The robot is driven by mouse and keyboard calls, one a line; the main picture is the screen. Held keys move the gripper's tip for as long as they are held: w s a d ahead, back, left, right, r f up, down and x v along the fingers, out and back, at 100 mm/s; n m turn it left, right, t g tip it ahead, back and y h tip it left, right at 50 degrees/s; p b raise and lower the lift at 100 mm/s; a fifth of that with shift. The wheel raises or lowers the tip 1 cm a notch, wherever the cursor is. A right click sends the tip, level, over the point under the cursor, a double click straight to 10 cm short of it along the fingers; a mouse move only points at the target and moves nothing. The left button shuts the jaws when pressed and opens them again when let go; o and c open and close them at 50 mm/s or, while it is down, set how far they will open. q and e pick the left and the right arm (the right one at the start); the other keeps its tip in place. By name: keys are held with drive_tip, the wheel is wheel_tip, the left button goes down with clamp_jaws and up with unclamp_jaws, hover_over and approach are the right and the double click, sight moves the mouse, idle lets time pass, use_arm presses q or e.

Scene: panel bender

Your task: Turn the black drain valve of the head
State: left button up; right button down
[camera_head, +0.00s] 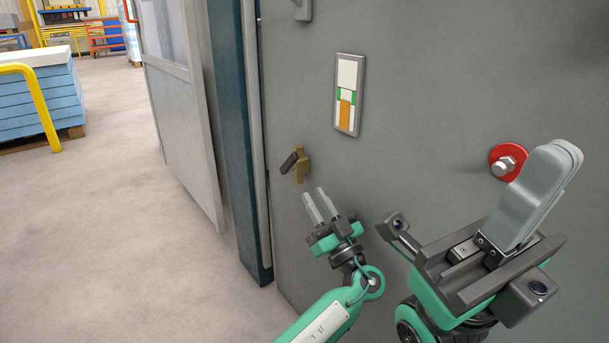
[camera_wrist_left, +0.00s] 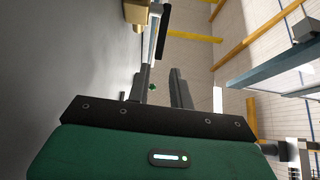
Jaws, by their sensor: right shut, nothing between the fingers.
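The drain valve sits low on the grey panel in the head view, with a brass body (camera_head: 301,166) and a short black handle (camera_head: 289,162) slanting out to its left. My left gripper (camera_head: 320,205) is open, just below and to the right of the valve, with its fingers pointing up toward it. A gap shows between the fingertips in the left wrist view (camera_wrist_left: 158,82), and nothing is held. The tan brass body (camera_wrist_left: 137,12) shows at the top there, beyond the fingers. My right gripper (camera_head: 560,160) is shut and empty at the right, in front of the panel.
A level gauge (camera_head: 347,95) with a green and orange strip is on the panel above the valve. A red disc with a metal bolt (camera_head: 506,160) is near my right gripper. A door (camera_head: 182,110) stands at the left, beside open floor.

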use_arm(q)
drive_tip(key=shift+v, duration=1.25)
